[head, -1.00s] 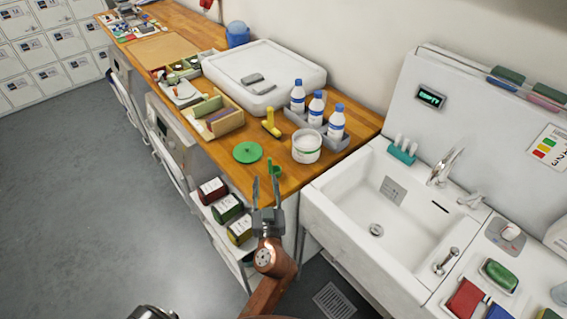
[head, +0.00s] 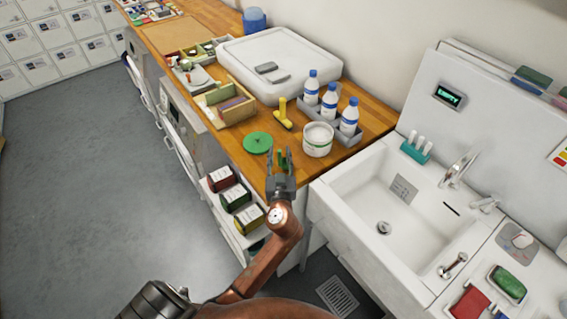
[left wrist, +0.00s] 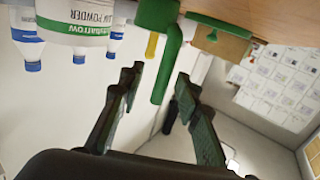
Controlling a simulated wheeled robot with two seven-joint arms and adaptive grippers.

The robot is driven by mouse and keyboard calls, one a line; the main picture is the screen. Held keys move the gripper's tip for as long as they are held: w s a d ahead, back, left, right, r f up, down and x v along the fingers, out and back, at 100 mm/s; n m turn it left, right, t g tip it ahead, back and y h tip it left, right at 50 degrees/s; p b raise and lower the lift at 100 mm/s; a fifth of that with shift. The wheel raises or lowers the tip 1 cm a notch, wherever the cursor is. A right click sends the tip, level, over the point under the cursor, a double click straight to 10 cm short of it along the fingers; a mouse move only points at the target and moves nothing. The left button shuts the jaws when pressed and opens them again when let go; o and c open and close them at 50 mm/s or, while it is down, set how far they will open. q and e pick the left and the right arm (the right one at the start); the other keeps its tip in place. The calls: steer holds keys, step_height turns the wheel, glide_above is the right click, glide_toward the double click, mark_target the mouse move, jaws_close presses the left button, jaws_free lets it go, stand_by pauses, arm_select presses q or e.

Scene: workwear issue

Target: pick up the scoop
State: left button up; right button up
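The green scoop (head: 282,160) is at the front edge of the wooden counter, largely hidden by my left gripper in the head view. In the left wrist view, the scoop's green handle (left wrist: 168,68) reaches in between the fingertips, with a gap to each finger. My left gripper (head: 280,154) is open at the counter edge; its two spread fingers also show in the left wrist view (left wrist: 158,78). My right gripper is not in view.
A white powder tub (head: 318,140), a green round lid (head: 258,143) and a yellow tool (head: 283,116) stand close by. Several bottles sit in a grey caddy (head: 345,136) behind. A sink (head: 375,205) is at the right. Stacked packs (head: 236,197) sit below the counter.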

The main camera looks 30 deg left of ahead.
arm_select(q)
jaws_close()
stand_by(0.6)
